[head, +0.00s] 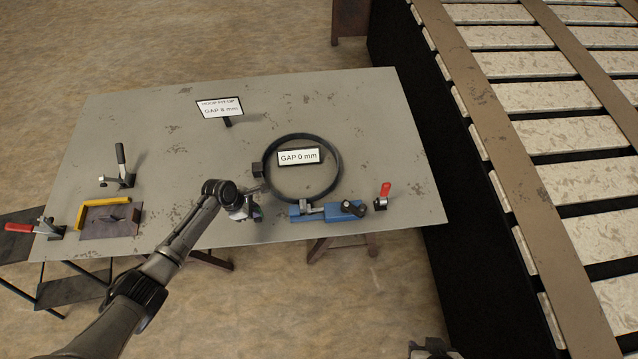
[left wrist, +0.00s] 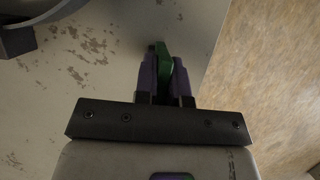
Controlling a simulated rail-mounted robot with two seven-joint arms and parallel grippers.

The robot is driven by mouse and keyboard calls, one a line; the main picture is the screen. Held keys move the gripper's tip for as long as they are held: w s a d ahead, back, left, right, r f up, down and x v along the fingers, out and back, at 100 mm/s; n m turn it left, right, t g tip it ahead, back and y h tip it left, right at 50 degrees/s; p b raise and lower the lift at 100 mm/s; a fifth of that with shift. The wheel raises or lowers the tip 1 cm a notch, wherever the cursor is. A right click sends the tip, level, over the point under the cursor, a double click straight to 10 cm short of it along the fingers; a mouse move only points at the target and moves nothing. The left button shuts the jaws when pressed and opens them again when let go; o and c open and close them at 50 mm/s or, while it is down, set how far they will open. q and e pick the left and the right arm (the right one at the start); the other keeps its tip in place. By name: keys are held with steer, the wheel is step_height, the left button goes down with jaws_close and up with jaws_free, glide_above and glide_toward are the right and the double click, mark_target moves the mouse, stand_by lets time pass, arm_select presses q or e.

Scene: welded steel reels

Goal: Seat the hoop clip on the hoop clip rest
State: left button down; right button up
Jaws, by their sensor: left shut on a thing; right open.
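The dark round hoop (head: 341,170) lies on the table beside a blue fixture (head: 335,212). I cannot tell which thing is the hoop clip rest. My right gripper (head: 435,348) is open at the bottom edge, partly cut off, away from the table.
A gap sign (head: 298,156) shows inside the hoop, and another sign (head: 219,107) stands farther back. A red-handled clamp (head: 383,195) is at the right. A brown plate with a yellow edge (head: 105,222) and toggle clamps (head: 120,168) are at the left.

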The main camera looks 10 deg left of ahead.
arm_select(q)
steer(key=shift+f+b, duration=0.55)
steer(key=shift+f, duration=0.55)
stand_by(0.7)
steer(key=shift+p, duration=0.4)
stand_by(0.5)
steer(key=shift+f, duration=0.35)
stand_by(0.8)
steer(key=shift+p, duration=0.3)
stand_by(0.5)
steer(key=c, duration=1.1)
jaws_free()
steer(key=o, duration=0.4)
steer(key=shift+o, duration=0.3)
steer(key=o, duration=0.6)
